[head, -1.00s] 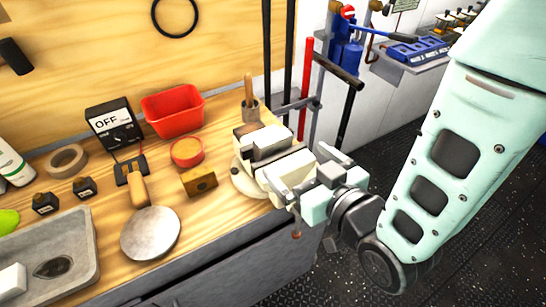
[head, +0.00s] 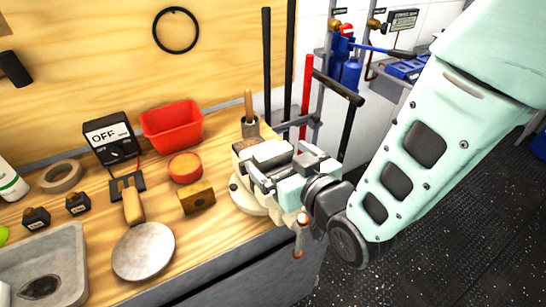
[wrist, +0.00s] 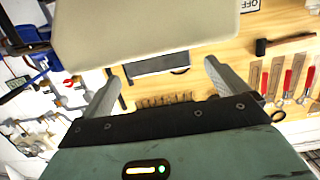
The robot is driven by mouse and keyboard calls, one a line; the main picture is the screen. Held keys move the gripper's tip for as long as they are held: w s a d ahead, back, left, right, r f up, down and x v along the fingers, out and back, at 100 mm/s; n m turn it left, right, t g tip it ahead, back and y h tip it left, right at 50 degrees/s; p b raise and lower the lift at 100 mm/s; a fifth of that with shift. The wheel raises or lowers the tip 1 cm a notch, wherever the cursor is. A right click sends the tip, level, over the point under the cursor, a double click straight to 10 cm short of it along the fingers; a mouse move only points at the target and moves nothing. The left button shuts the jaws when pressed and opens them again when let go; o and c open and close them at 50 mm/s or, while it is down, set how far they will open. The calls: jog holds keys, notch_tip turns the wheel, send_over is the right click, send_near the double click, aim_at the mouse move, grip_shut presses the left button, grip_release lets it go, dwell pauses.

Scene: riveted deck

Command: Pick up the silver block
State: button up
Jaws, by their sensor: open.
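The silver block (head: 271,152) is a pale, flat-topped block at the top of the bench vise (head: 246,196), at the right end of the wooden bench. My gripper (head: 277,164) is open at the vise, reaching in from the right, with its fingers close around the block area. Whether the fingers touch the block cannot be told. In the wrist view the two fingers (wrist: 160,85) stand wide apart with no grip on anything. A large beige surface (wrist: 150,35) fills the top there, and a dark grey slab shows between the fingertips; I cannot tell whether it is the block.
A wooden block (head: 197,197), red tin (head: 185,167), red bin (head: 172,126) and round metal disc (head: 143,251) lie left of the vise. A pot with a wooden handle (head: 249,126) stands behind it. Upright bars (head: 306,95) rise behind; open floor lies right.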

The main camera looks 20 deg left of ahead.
aim_at(272, 149)
jog(key=shift+p+x, duration=0.55)
jog(key=shift+x, duration=1.4)
jog(key=c, duration=1.3)
jog(key=shift+c, duration=0.3)
jog(key=shift+r, duration=0.2)
